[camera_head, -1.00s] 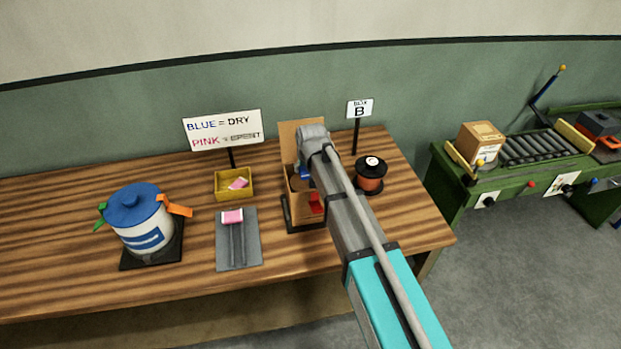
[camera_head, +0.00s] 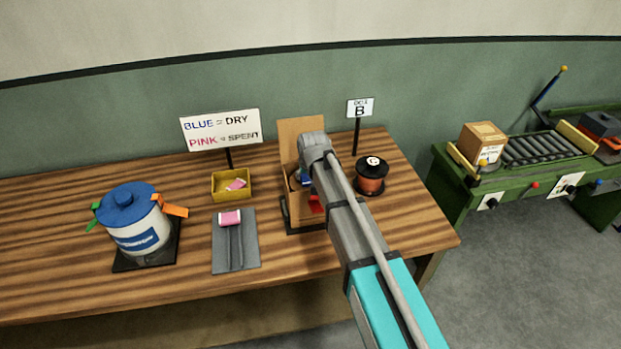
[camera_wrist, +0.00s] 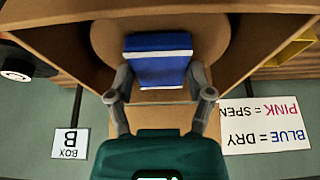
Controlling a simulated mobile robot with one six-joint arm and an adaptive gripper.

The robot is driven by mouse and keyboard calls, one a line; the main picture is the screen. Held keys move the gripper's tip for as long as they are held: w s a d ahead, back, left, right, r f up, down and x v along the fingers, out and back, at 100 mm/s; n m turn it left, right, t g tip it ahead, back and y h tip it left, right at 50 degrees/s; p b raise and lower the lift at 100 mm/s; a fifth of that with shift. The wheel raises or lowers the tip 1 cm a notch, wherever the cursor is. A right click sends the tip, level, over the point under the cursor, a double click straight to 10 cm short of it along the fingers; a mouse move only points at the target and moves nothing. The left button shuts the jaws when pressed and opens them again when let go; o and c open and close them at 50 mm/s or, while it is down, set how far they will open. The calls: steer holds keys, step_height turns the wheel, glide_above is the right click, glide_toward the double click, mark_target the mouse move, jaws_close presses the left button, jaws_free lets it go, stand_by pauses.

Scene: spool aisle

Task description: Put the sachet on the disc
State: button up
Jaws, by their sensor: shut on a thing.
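My gripper (camera_wrist: 160,72) is shut on a blue sachet (camera_wrist: 158,60) with a white edge. In the wrist view the sachet is between the two grey fingers, inside an open cardboard box (camera_head: 300,133). A round tan disc (camera_wrist: 108,42) lies in the box behind the sachet, which covers its middle. I cannot tell whether the sachet touches the disc. In the head view my arm hides much of the box, and a little blue shows at its opening.
A red-brown spool (camera_head: 371,184) stands right of the box by a "BOX B" sign (camera_head: 359,108). To the left are a yellow tray (camera_head: 218,195), a grey plate (camera_head: 221,258) with a pink sachet (camera_head: 230,218), and a blue-lidded canister (camera_head: 138,240).

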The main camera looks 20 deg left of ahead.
steer(key=shift+f, duration=0.15)
steer(key=o, duration=1.1)
steer(key=p+v, duration=1.1)
steer(key=v, duration=0.1)
steer(key=shift+r, duration=0.2)
steer(key=shift+s, duration=0.1)
stand_by(0.9)
